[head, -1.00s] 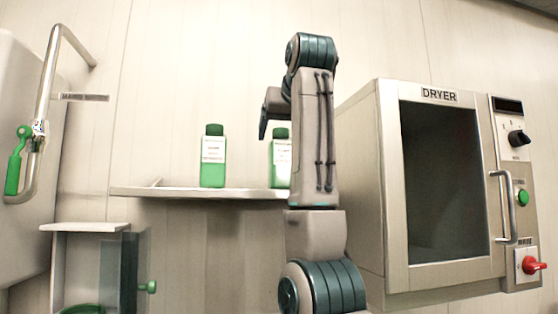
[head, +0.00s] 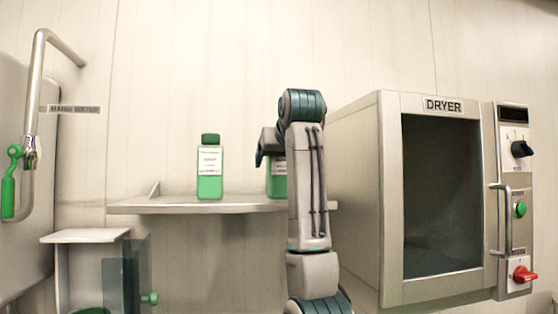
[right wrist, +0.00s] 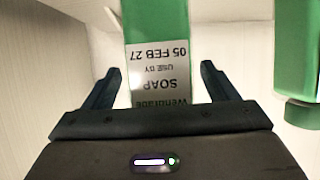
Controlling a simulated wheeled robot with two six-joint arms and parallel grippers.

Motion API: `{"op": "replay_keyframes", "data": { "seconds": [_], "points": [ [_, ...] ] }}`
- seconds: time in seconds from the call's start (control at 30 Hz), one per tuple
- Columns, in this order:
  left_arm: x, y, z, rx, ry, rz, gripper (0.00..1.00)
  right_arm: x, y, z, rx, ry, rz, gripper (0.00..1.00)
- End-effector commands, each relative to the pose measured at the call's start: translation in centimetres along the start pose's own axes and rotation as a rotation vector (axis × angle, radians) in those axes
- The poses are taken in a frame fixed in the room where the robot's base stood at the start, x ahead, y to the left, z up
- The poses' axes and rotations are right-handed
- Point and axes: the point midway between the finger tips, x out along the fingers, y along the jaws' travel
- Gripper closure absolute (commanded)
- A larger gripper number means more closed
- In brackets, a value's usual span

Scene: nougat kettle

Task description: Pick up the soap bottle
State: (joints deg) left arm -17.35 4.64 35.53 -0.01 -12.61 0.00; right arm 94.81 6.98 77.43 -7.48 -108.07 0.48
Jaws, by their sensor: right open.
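A green soap bottle with a white label (head: 277,187) stands on the wall shelf, partly hidden behind my right arm in the head view. My right gripper (head: 262,153) is open at the height of that bottle's upper part. In the right wrist view the soap bottle (right wrist: 158,28) appears upside down, its label reading SOAP. It lines up between the two open fingers of my right gripper (right wrist: 157,72), with a gap on each side. I cannot tell whether the fingertips reach past its front. My left gripper is not in view.
A second green bottle (head: 209,170) stands on the shelf (head: 150,208) to the left; a green bottle also shows at the right edge of the wrist view (right wrist: 296,50). A dryer (head: 360,200) is close on the right. A small white ledge (head: 85,236) is lower left.

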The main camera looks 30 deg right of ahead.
Motion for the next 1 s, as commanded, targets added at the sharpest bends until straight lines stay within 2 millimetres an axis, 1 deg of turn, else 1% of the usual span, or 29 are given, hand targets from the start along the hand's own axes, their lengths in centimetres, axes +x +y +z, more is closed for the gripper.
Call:
{"op": "replay_keyframes", "data": {
  "seconds": [0.03, 0.07, 0.33, 0.37, 0.4, 0.47, 0.5, 0.67, 1.0],
  "points": [
    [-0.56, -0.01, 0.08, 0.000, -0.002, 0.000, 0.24, 0.34, 0.02, -0.20, 0.000, -0.001, 0.001, 0.20],
    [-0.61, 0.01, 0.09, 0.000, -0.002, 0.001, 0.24, 0.51, 0.02, -0.17, 0.000, 0.001, 0.001, 0.20],
    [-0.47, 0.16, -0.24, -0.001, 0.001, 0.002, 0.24, 0.82, -0.01, 0.04, 0.000, 0.002, 0.000, 0.20],
    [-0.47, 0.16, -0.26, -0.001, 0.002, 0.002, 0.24, 0.82, -0.01, 0.04, 0.000, 0.002, -0.001, 0.24],
    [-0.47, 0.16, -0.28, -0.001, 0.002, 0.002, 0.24, 0.82, -0.02, 0.03, 0.000, 0.002, -0.001, 0.32],
    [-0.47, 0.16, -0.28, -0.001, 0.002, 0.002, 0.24, 0.81, -0.02, 0.03, 0.000, 0.002, -0.001, 0.44],
    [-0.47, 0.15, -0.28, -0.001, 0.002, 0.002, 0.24, 0.81, -0.02, 0.03, 0.000, 0.002, -0.001, 0.51],
    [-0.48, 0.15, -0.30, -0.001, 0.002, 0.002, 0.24, 0.81, -0.02, 0.04, -0.001, 0.002, 0.000, 0.83],
    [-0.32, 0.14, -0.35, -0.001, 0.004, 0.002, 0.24, 0.70, 0.00, -0.14, 0.000, 0.003, 0.000, 0.84]
  ]
}}
